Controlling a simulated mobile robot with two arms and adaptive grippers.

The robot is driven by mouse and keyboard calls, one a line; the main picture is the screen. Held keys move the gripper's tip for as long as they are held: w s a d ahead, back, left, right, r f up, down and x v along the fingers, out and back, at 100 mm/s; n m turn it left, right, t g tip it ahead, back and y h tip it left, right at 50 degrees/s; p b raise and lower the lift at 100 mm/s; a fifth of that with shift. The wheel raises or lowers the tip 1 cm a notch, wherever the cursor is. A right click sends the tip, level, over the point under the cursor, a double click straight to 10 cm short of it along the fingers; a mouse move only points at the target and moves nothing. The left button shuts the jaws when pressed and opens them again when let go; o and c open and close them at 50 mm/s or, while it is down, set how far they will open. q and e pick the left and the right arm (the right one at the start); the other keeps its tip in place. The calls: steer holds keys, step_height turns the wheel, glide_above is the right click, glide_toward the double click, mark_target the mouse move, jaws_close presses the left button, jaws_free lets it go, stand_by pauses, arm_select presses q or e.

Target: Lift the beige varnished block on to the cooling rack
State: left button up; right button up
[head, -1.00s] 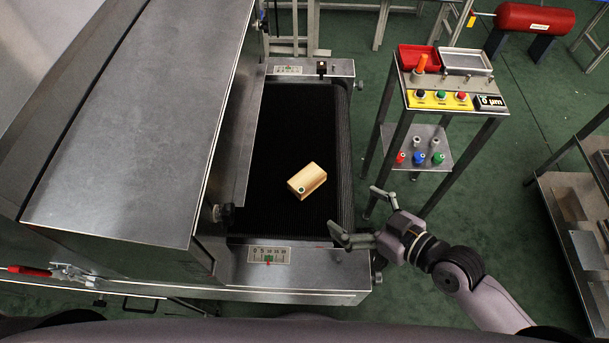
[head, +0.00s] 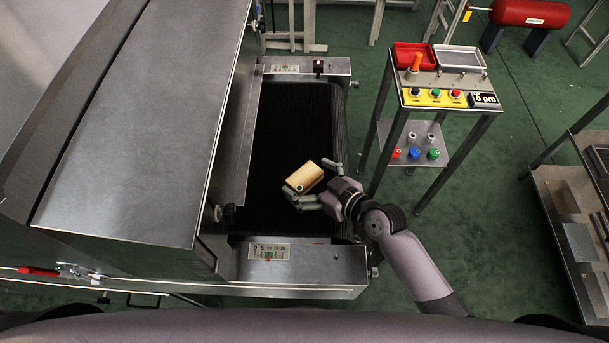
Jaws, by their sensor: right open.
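The beige varnished block (head: 305,176) lies on the black conveyor belt (head: 290,125) at the dryer's outlet, with a small dark round mark near its lower corner. My right gripper (head: 311,180) is open, with one finger at the block's lower left and the other at its upper right. I cannot tell whether the fingers touch it. My left gripper is not in view. A metal rack with shelves (head: 553,193) stands at the right edge; it may be the cooling rack.
The steel dryer housing (head: 140,120) rises close on the left of the belt. A small stand (head: 448,97) with buttons, a red tray (head: 413,56) and a grey tray (head: 460,58) stands right of the belt. Green floor is clear between stand and rack.

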steer(key=shift+c, duration=0.4)
steer(key=c, duration=1.2)
